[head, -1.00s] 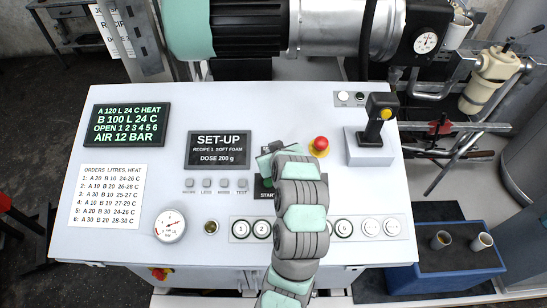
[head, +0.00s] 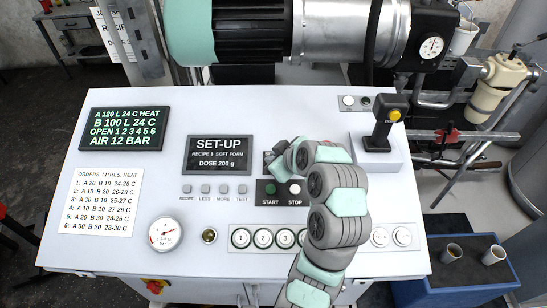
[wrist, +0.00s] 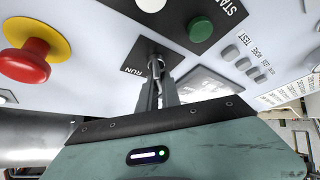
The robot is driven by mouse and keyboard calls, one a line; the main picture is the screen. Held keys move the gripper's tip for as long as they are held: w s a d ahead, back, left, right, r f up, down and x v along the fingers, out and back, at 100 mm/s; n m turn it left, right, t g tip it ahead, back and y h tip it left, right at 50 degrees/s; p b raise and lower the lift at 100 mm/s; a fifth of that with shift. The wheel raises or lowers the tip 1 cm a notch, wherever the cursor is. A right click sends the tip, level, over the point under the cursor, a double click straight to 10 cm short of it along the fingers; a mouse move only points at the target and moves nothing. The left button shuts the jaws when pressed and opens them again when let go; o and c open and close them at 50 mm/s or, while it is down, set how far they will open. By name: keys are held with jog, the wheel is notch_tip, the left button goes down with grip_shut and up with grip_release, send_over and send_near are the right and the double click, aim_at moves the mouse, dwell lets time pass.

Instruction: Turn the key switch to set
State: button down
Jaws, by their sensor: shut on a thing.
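The key switch (wrist: 155,64) sits on a small black plate marked RUN, seen in the wrist view. My gripper (wrist: 157,84) is shut on its key, with the fingers close to the panel. The plate's other markings are hidden by the fingers, and I cannot tell the key's exact angle. In the head view my gripper (head: 277,160) and wrist cover the switch, leaving only an edge of its plate in sight. The display (head: 219,155) reads SET-UP, RECIPE 1 SOFT FOAM, DOSE 200 g.
A red emergency stop on a yellow collar (wrist: 36,58) is beside the switch; my arm hides it in the head view. The green START button (head: 271,188) and white STOP button (head: 295,188) lie just below.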

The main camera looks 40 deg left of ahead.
jog(key=shift+w+d+f, duration=0.1)
jog(key=shift+d+f, duration=0.2)
jog(key=shift+f, duration=0.2)
jog(key=c, duration=1.7)
grip_release()
jog(key=shift+c, duration=0.2)
jog(key=shift+o, duration=0.9)
jog(key=shift+d, duration=0.1)
jog(key=shift+r, duration=0.25)
jog(key=p+v, duration=0.4)
jog(key=v, duration=0.6)
jog(key=shift+d+r, duration=0.25)
